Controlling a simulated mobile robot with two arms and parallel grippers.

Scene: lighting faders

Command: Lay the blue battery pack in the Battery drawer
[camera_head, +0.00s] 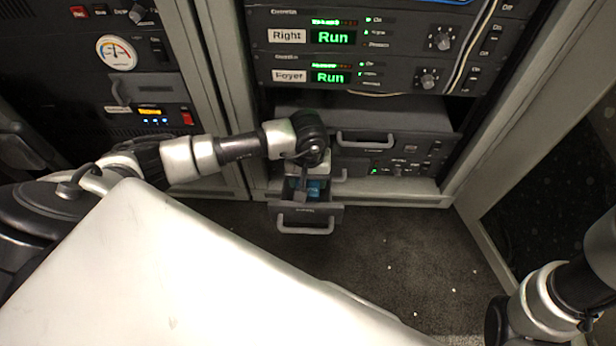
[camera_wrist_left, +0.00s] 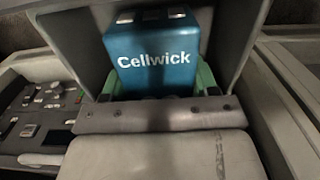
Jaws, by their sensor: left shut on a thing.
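The blue battery pack (camera_head: 315,187) is low at the rack, inside the outline of a pulled-out drawer (camera_head: 306,214). In the left wrist view the pack (camera_wrist_left: 155,58) shows its "Cellwick" lettering. My left gripper (camera_wrist_left: 155,82) is shut on it, with greenish fingers at both sides. Grey drawer walls stand around the pack in that view. Whether the pack touches the drawer floor cannot be told. In the head view my left wrist hides the back of the drawer, and the drawer's label is too small to read.
A second drawer (camera_head: 390,119) with a handle sits above and to the right, with a control panel (camera_head: 396,166) below it. Rack units marked Right (camera_head: 289,36) and Foyer (camera_head: 289,76) are higher up. Dark carpet (camera_head: 390,260) is clear in front of the rack.

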